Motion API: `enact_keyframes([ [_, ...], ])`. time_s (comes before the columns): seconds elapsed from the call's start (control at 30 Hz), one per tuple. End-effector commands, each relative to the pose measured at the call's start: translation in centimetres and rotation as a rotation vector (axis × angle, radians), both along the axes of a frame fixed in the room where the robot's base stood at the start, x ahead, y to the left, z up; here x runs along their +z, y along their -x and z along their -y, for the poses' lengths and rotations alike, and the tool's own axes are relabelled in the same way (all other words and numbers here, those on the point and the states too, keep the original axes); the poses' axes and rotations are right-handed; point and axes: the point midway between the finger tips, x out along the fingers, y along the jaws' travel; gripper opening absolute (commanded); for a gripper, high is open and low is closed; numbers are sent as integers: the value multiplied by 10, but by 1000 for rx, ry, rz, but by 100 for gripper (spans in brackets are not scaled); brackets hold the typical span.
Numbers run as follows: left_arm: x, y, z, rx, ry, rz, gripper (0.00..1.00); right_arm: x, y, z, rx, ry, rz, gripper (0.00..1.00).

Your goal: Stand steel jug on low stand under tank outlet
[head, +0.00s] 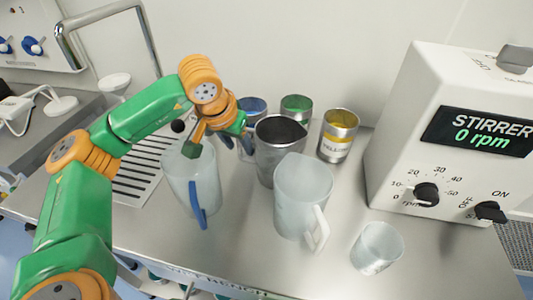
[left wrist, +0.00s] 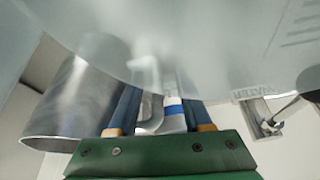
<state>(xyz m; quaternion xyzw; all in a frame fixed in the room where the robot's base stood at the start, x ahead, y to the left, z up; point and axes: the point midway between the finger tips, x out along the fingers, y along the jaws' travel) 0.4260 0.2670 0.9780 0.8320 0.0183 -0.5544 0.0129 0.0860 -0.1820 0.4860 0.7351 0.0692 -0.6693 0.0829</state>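The steel jug (head: 272,163) stands upright on the steel worktop, mid-view, behind a frosted jug. In the left wrist view a brushed steel vessel (left wrist: 75,100), apparently this jug, shows at left. My left gripper (head: 240,140) is just left of the steel jug, behind the blue-handled frosted jug. In the left wrist view its two blue fingers (left wrist: 157,110) stand apart. A pale handle-like shape with a blue band shows between or beyond them; I cannot tell whether they touch it. No tank outlet or low stand can be clearly made out. My right gripper is not in view.
A frosted jug with a blue handle (head: 200,187), another with a white handle (head: 300,195) and a small beaker (head: 377,247) stand in front. Green (head: 296,107) and yellow (head: 337,135) tins stand behind. The stirrer (head: 440,130) is at right, a slotted grate (head: 133,188) at left.

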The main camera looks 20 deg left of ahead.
Motion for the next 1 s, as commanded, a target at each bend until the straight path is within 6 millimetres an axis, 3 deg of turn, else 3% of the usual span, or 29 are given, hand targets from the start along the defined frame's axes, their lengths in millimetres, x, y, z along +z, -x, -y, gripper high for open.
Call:
enact_keyframes([
  [0.03,0,0,0,0,0,0,36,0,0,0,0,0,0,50],
  [0.17,0,0,0,0,0,0,1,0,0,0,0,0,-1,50],
  [1.0,0,0,0,0,0,-1,0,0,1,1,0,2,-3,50],
])
